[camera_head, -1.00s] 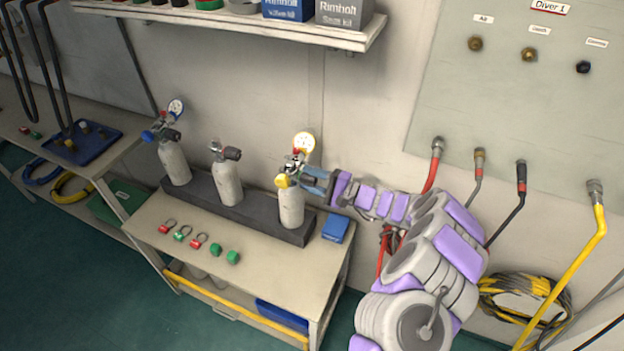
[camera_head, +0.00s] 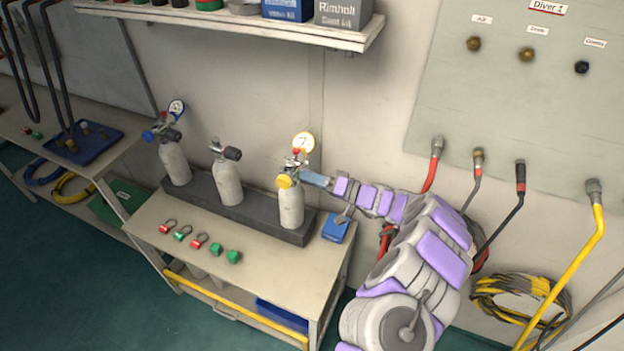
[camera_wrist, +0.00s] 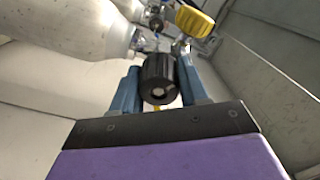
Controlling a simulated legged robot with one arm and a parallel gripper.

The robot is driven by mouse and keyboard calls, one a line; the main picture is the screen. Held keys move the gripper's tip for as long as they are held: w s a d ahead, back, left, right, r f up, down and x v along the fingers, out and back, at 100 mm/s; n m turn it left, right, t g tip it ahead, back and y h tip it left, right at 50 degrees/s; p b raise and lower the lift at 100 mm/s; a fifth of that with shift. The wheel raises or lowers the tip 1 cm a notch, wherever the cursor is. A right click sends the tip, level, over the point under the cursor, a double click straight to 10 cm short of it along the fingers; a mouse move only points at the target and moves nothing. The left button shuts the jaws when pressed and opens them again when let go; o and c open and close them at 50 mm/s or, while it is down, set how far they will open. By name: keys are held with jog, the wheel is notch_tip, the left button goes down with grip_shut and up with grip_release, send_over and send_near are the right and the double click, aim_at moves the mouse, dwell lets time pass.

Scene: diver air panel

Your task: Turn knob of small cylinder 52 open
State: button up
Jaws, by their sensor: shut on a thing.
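Three small grey cylinders stand in a row in a dark rack; their numbers are too small to read. My gripper (camera_head: 308,178) reaches this valve from the right. In the wrist view, its blue fingers are shut on a black ribbed knob (camera_wrist: 158,80), one on each side. The same cylinder (camera_wrist: 75,25) fills the upper left there, and the yellow knob (camera_wrist: 193,20) is beyond the fingers. The head view hides the black knob behind my gripper.
The middle cylinder (camera_head: 229,183) and left cylinder (camera_head: 175,162) share the rack (camera_head: 255,223). Shackles, green caps (camera_head: 233,257) and a blue box (camera_head: 336,229) lie on the bench. Hoses hang from the panel at right. A shelf (camera_head: 230,22) overhangs above.

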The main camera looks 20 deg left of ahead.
jog(key=n, duration=0.4)
jog(key=shift+f+n, duration=0.3)
jog(key=shift+n, duration=0.1)
jog(key=n, duration=0.4)
jog(key=shift+n, duration=0.3)
jog(key=n, duration=0.4)
jog(key=shift+w+h, duration=0.1)
jog(key=shift+h, duration=0.2)
jog(key=shift+r+n, duration=0.1)
jog(key=shift+n, duration=2.2)
jog(key=o, duration=1)
jog(key=shift+r, duration=0.1)
jog(key=shift+o, duration=0.2)
jog(key=shift+w+d, duration=0.1)
jog(key=shift+d, duration=0.05)
jog(key=d+p, duration=0.1)
jog(key=d, duration=0.6)
